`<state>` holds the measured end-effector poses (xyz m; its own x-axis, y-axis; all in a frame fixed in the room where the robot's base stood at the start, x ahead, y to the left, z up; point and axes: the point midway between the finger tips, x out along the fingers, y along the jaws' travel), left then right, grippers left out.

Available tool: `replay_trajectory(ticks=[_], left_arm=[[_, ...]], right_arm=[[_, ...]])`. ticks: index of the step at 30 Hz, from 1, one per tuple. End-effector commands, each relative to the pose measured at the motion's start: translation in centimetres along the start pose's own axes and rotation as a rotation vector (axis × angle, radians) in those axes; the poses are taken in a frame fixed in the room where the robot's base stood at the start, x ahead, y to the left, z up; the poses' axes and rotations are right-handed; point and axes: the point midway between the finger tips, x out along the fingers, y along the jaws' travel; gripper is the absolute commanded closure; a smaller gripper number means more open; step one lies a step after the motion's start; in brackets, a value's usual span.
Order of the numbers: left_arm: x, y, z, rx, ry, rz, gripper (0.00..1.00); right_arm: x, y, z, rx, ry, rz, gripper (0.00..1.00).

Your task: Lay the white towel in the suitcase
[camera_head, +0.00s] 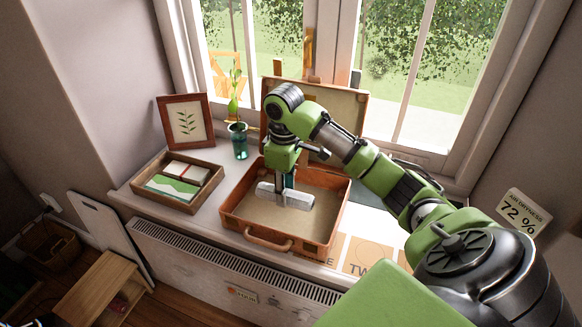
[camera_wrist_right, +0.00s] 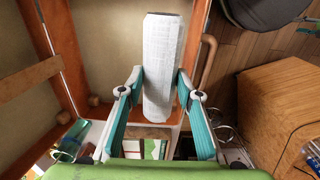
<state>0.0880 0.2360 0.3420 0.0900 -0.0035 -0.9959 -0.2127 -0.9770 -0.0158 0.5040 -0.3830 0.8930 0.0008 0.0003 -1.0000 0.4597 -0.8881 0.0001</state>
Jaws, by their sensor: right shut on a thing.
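The white towel (camera_head: 286,196) is a rolled, long bundle inside the outline of the open brown suitcase (camera_head: 312,249) on the windowsill. My right gripper (camera_head: 287,184) points down over the suitcase and is shut on the towel. In the right wrist view the towel (camera_wrist_right: 163,60) lies between the two teal fingers (camera_wrist_right: 160,88), both against its sides. The suitcase's orange wall (camera_wrist_right: 64,45) shows beside it. I cannot tell whether the towel touches the suitcase floor. The lid stands open at the back, partly hidden by my right arm.
A tray (camera_head: 206,203) with flat items stands left of the suitcase. A framed leaf picture (camera_head: 186,122) and a vase with a plant (camera_head: 239,140) stand behind it. A radiator (camera_head: 200,262) is below the sill; a wooden bench (camera_head: 105,286) is lower left.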

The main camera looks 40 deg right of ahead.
Motion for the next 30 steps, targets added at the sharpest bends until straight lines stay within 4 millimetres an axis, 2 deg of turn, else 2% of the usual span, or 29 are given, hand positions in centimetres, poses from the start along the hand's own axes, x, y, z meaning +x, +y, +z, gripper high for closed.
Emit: replay_trajectory(ticks=[1, 9, 15, 21, 28, 30], left_arm=[[-0.2, 0.0, 0.0, 0.0, 0.0, 0.0, 0.58], [-0.5, 0.0, -0.1, 0.0, 0.002, 0.0, 0.58], [-0.5, 0.0, -0.2, 0.0, 0.003, 0.0, 0.58], [-0.3, 0.0, -0.2, 0.001, 0.003, 0.001, 0.58], [-0.3, 0.1, -0.2, 0.001, 0.003, 0.001, 0.58], [-0.3, 0.1, -0.2, 0.001, 0.003, 0.001, 0.58]], right_arm=[[0.3, 1.1, -0.1, 0.006, -0.002, 0.0, 0.9], [2.5, 6.0, -1.1, 0.004, -0.001, 0.0, 0.9], [5.8, 8.5, -1.5, 0.003, -0.001, -0.001, 0.9], [7.7, 10.0, -1.8, 0.0, -0.001, 0.0, 0.9], [8.4, 10.7, -1.9, 0.0, 0.0, 0.001, 0.9], [9.3, 10.7, -1.9, -0.001, -0.002, 0.0, 0.9]])
